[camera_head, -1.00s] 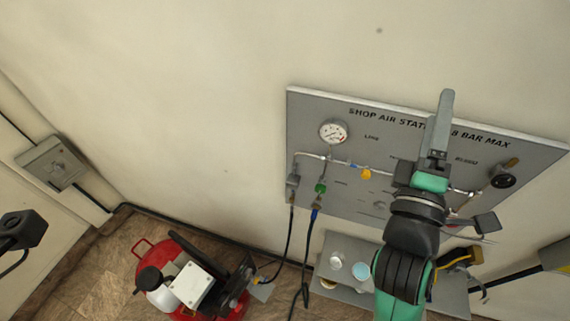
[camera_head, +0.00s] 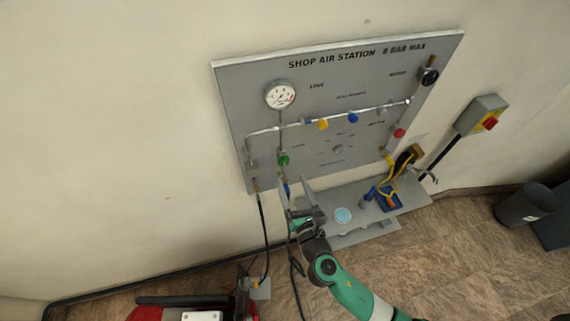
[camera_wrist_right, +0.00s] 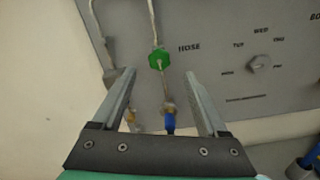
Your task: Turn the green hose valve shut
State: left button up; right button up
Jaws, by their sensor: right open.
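The green hose valve (camera_head: 284,160) sits on a pipe at the lower left of the grey panel, below the gauge. In the right wrist view the green valve (camera_wrist_right: 159,58) shows just past my fingertips, between their lines, near the label HOSE. My right gripper (camera_head: 296,186) is open and empty, below the valve in the head view. In the wrist view its two fingers (camera_wrist_right: 160,75) stand wide apart on either side of the pipe, and they do not appear to touch the valve. A blue hose fitting (camera_wrist_right: 170,121) shows between the fingers. My left gripper is out of view.
The panel (camera_head: 232,92) also carries a gauge (camera_head: 280,95), yellow (camera_head: 323,124), blue (camera_head: 353,118) and red (camera_head: 399,133) parts. Black hoses hang near my right gripper. A shelf (camera_head: 410,193) with a blue tray stands below the panel. A red machine (camera_head: 150,312) is at bottom left.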

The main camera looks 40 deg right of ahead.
aim_at(285, 162)
jog(key=x, duration=0.7)
jog(key=shift+w, duration=0.15)
grip_shut()
